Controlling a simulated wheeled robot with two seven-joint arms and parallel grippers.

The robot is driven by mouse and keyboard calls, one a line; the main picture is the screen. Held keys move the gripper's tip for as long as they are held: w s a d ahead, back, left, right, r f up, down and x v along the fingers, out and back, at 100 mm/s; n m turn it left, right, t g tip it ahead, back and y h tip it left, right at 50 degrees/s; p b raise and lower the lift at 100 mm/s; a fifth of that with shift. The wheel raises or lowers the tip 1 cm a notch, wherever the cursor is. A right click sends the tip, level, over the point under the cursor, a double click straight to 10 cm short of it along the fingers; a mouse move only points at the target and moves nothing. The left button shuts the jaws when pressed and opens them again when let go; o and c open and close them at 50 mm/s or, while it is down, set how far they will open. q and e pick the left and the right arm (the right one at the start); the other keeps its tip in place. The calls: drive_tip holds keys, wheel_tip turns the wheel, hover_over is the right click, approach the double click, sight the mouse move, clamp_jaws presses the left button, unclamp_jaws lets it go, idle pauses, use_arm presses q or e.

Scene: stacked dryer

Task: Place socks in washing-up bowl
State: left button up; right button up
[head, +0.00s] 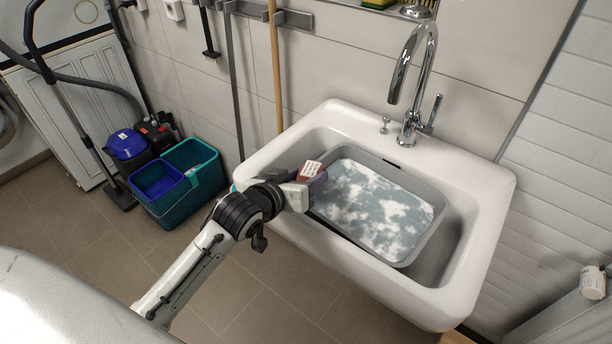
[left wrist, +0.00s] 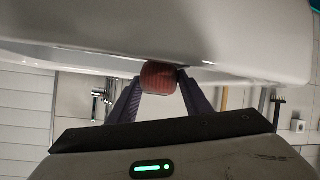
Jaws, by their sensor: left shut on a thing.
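A grey washing-up bowl (head: 431,234) sits inside the white sink, filled with water and patches of white foam. My left gripper (head: 317,181) is shut on a small red and white bundle (head: 309,170), which looks like a rolled sock. It is at the left side of the sink, by the bowl's left end; its exact height over the rim is hard to tell. In the left wrist view the reddish bundle (left wrist: 159,76) is between the two dark fingers, close to a white sink surface. No other socks can be made out. My right gripper is not in view.
The white sink (head: 497,205) surrounds the bowl, with a chrome tap (head: 411,95) behind it. A teal mop bucket (head: 190,190) and a vacuum cleaner (head: 127,145) stand on the floor at left. A broom handle (head: 276,75) leans on the wall behind.

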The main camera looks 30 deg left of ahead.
use_arm(q)
drive_tip(key=shift+s+f, duration=0.15)
drive_tip(key=shift+f, duration=0.25)
drive_tip(key=o, duration=1.1)
drive_tip(key=shift+f, duration=0.2)
drive_tip(key=shift+c, duration=0.2)
drive_tip(key=shift+a+r, duration=0.1)
drive_tip(key=shift+r, duration=0.25)
drive_tip(key=r+v, duration=0.1)
drive_tip(key=v, duration=1.1)
